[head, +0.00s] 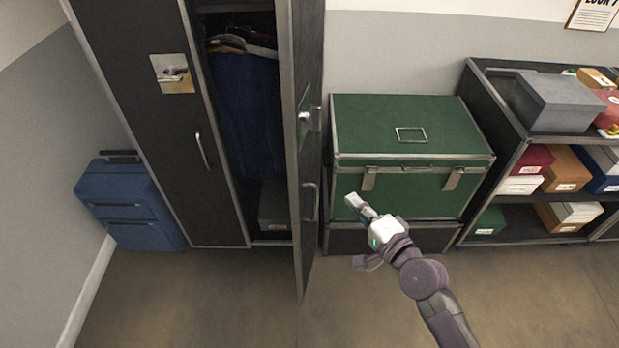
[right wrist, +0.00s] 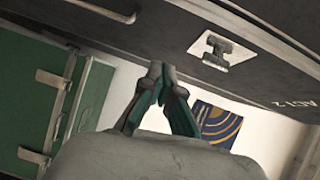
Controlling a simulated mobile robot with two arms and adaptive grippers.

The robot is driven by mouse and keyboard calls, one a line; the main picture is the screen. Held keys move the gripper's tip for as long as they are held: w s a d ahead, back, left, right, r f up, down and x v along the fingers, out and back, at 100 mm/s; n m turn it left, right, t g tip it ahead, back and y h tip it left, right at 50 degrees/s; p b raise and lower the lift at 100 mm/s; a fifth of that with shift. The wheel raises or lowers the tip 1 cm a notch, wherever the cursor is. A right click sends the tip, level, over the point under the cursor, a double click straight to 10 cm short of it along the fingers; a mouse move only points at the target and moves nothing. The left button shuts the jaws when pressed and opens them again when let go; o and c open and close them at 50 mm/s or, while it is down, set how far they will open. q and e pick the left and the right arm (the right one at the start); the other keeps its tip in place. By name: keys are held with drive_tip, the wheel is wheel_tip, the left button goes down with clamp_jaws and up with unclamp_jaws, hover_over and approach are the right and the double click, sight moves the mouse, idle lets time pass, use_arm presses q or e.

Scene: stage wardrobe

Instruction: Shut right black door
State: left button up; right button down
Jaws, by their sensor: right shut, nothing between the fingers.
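The right black door (head: 309,165) of the tall wardrobe stands open, swung out toward me, and shows nearly edge-on in the head view. My right gripper (head: 356,203) is shut and empty, to the right of the door, in front of the green trunk. Its closed fingertips (right wrist: 157,72) also show in the right wrist view, apart from the latch. My left gripper is not in view.
The left black door (head: 166,120) is closed. Dark clothes (head: 245,105) hang inside, above a grey box (head: 274,205). A green trunk (head: 415,125) stands right of the open door. A blue suitcase (head: 130,205) stands left; shelves (head: 520,150) with boxes stand right. The front floor is clear.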

wheel_tip(320, 180, up, 4)
drive_tip(key=a+y, duration=0.1)
drive_tip(key=p, duration=0.1)
approach(301, 154)
drive_tip(key=w, duration=0.4)
drive_tip(key=shift+w+a+p, duration=0.25)
drive_tip(key=shift+a+p, duration=0.15)
drive_tip(key=shift+a, duration=0.15)
drive_tip(key=shift+w+a+p, duration=0.25)
drive_tip(key=shift+a+p, duration=0.1)
drive_tip(key=shift+a, duration=0.25)
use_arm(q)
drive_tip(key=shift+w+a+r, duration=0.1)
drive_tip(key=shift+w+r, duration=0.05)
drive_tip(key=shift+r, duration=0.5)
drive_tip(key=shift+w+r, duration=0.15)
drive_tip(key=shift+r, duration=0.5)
use_arm(e)
drive_tip(key=shift+a, duration=0.5)
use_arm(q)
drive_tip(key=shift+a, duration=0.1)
use_arm(e)
drive_tip(key=shift+a, duration=0.1)
